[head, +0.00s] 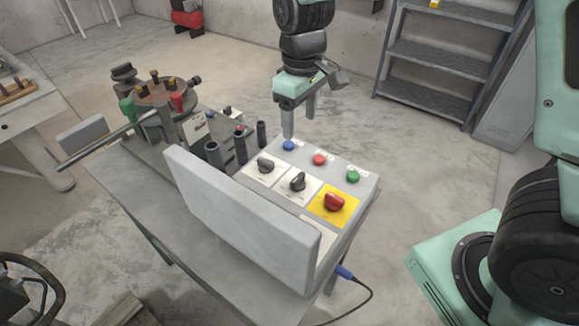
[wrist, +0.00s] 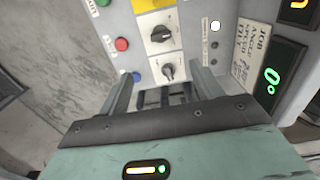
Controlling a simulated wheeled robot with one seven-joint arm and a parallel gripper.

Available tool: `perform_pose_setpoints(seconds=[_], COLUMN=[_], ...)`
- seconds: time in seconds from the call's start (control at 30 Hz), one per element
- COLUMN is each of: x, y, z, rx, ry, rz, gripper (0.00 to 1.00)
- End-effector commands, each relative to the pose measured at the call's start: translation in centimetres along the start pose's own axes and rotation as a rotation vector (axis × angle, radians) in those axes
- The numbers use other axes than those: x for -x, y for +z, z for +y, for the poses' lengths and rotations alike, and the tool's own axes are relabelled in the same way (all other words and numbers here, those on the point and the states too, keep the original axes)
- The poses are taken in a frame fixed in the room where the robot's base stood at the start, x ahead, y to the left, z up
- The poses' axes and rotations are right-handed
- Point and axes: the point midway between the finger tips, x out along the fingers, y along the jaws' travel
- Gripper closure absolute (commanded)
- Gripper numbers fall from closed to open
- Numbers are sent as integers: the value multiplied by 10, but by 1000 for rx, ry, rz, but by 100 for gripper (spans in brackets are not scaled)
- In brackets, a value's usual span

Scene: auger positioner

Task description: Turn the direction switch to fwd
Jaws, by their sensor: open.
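The control box (head: 368,188) stands on the table with two black rotary switches and one red one on its top. One black switch (head: 265,165) is nearest my gripper, on a white plate; the second black switch (head: 298,181) sits beside it. The labels are too small to read, so I cannot tell which is the direction switch. My gripper (head: 299,123) is open and empty, pointing down above the box's far edge near the blue button. In the wrist view, the nearest black switch (wrist: 168,71) shows just beyond and between the fingers, apart from them.
The red switch (head: 334,201) sits on a yellow plate. Blue (head: 288,145), red (head: 319,159) and green (head: 353,175) buttons line the far edge. A tall grey panel (head: 240,215) rises along the near side. The positioner (head: 155,95) stands left. Floor beyond the box is clear.

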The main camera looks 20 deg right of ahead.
Motion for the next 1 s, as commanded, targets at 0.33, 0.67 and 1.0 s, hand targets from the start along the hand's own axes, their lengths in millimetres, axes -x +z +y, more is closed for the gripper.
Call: perform_pose_setpoints(seconds=[0.33,0.67,1.0], x=[-59,-127,-166], y=[2,2,1], z=[-1,-2,-2], rx=[-1,0,0], ry=[-2,-3,-2], rz=[-8,-6,-2], gripper=[34,34,34])
